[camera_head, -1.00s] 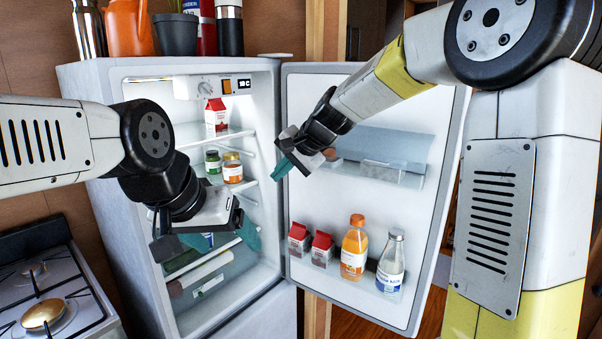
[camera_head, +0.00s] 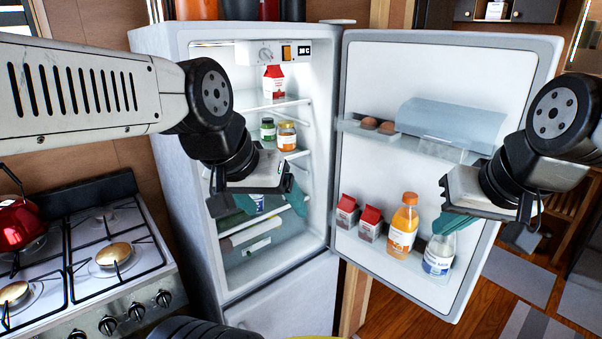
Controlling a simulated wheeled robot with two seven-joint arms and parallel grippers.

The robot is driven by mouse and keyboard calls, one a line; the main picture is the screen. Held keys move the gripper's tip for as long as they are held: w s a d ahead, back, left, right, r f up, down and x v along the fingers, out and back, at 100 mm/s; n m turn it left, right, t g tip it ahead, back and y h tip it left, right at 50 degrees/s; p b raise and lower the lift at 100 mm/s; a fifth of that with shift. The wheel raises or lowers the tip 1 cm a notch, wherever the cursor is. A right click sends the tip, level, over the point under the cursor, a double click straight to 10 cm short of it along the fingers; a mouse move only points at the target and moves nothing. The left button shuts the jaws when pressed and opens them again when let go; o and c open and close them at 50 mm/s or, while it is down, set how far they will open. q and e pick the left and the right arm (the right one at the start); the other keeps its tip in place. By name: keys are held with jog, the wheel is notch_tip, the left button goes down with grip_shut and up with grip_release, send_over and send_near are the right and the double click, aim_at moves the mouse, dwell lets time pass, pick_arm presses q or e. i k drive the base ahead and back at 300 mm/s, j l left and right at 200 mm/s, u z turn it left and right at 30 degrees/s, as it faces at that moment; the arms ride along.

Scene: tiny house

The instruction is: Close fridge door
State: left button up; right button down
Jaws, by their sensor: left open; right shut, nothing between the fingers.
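The fridge (camera_head: 180,130) stands in the middle with its door (camera_head: 385,75) wide open to the right. The door's inner side faces me, with eggs, an orange bottle (camera_head: 402,228), a milk bottle (camera_head: 438,262) and red cartons on its shelves. My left gripper (camera_head: 268,203) is open and empty, in front of the fridge's open compartment. My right gripper (camera_head: 450,222) is shut and empty, in front of the door's outer right part, overlapping the milk bottle's top. I cannot tell whether it touches the door.
A stove (camera_head: 90,250) with a red kettle (camera_head: 18,225) stands at the left of the fridge. Inside the fridge are a red carton (camera_head: 274,82) and jars (camera_head: 286,135). Wooden floor (camera_head: 490,300) is free at the lower right, with mats on it.

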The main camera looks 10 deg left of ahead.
aim_at(381, 70)
jog(key=u, duration=0.9)
jog(key=l+z, duration=0.1)
jog(key=z, duration=0.35)
jog(key=k+l+z, duration=0.1)
jog(key=z, duration=0.35)
jog(key=l+z, duration=0.2)
jog(key=z, duration=0.2)
jog(key=k+z, duration=0.15)
jog(key=z, duration=0.2)
jog(key=k+l+z, duration=0.1)
jog(key=z, duration=0.25)
jog(key=i+j+u, duration=0.25)
jog(key=l+u, duration=0.15)
